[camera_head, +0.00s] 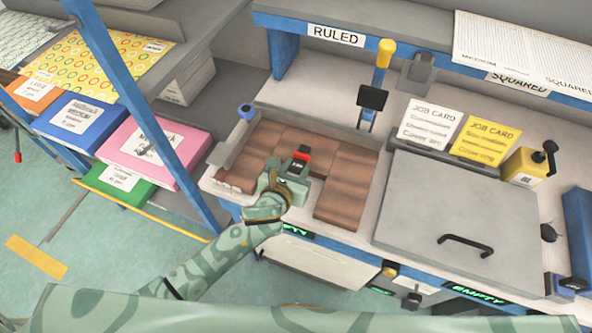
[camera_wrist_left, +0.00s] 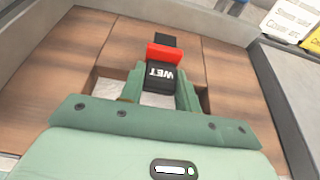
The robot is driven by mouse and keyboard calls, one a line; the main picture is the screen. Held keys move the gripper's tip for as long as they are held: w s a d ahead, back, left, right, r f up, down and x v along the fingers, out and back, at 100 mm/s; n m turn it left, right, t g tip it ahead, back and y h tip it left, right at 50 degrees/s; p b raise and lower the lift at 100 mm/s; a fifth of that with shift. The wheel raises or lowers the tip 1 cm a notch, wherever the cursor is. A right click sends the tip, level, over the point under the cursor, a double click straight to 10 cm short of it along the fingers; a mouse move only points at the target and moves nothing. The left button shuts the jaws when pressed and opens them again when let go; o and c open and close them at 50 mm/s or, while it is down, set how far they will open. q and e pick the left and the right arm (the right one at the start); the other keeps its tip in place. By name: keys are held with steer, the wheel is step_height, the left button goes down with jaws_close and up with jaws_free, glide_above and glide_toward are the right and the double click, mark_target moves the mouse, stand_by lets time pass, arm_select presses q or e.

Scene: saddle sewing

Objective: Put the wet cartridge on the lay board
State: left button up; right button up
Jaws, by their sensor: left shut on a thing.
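The wet cartridge (camera_head: 299,162) is a small black block with a red band. In the left wrist view the cartridge (camera_wrist_left: 160,72) shows the white word WET, upside down. My left gripper (camera_head: 290,175) is shut on it, with one finger on each side, over the brown wooden boards (camera_head: 338,172). In the left wrist view the left gripper (camera_wrist_left: 160,88) covers part of a gap between the boards. I cannot tell whether the cartridge touches the boards. No label marks which surface is the lay board. My right gripper is not in view.
A grey lid with a black handle (camera_head: 466,243) lies to the right of the boards. Two job cards (camera_head: 430,124) stand behind it. A yellow-topped lever (camera_head: 383,60) rises behind the boards. A blue post (camera_head: 150,110) and shelves with coloured boxes (camera_head: 150,150) stand at left.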

arm_select(q)
steer(key=shift+r, duration=0.1)
steer(key=o, duration=1.1)
steer(key=shift+c, duration=0.2)
steer(key=shift+s+r, duration=0.1)
steer(key=shift+s, duration=0.05)
steer(key=p+v, duration=0.3)
steer(key=v, duration=0.7)
steer(key=shift+s+r, duration=0.1)
steer(key=shift+s+a+r, duration=0.2)
steer(key=shift+s+a, duration=0.05)
steer(key=shift+s, duration=0.4)
